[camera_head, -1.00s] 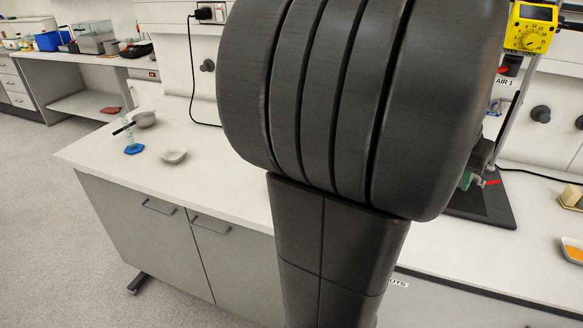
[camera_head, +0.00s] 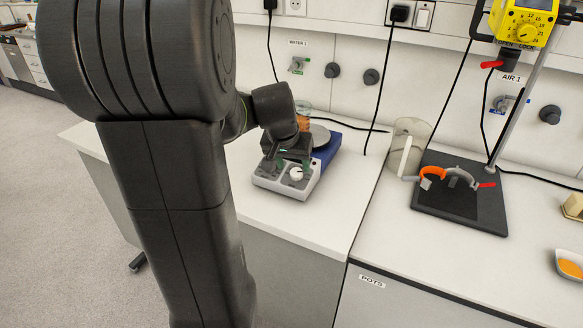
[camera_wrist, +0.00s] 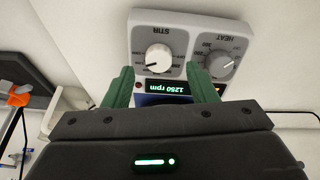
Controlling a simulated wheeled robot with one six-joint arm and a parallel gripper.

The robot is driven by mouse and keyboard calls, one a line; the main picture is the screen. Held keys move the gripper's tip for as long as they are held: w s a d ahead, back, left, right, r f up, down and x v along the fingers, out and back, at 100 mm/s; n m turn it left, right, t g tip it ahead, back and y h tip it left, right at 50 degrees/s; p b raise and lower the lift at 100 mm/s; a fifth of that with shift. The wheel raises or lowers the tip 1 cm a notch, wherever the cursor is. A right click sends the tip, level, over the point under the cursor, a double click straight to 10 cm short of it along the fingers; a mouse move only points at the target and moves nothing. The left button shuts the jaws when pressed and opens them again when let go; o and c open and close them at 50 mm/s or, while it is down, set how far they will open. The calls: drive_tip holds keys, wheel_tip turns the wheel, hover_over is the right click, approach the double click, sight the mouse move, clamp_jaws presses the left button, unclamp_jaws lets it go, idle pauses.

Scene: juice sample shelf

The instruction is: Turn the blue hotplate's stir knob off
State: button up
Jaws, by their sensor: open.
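The blue hotplate (camera_head: 328,143) stands on the bench with a grey front panel (camera_head: 268,184). In the wrist view the panel is upside down. It shows the white stir knob (camera_wrist: 158,57), the grey heat knob (camera_wrist: 223,63) and a lit display (camera_wrist: 168,87) reading 1250 rpm. The stir knob (camera_head: 296,173) also shows in the head view. My gripper (camera_wrist: 160,72) is open, its green fingers on either side of the stir knob in the wrist view; I cannot tell whether they touch it. In the head view my gripper (camera_head: 288,162) hangs just above the panel.
A vessel with orange contents (camera_head: 303,122) is at the hotplate, partly hidden by my arm. A clear container (camera_head: 410,135) and a dark stand base (camera_head: 490,207) with an orange clamp (camera_head: 432,172) stand to the right. Bench in front of the panel is clear.

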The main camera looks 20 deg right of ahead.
sight(296, 172)
drive_tip(key=shift+x, duration=1.7)
drive_tip(key=c, duration=1)
drive_tip(key=shift+o, duration=0.2)
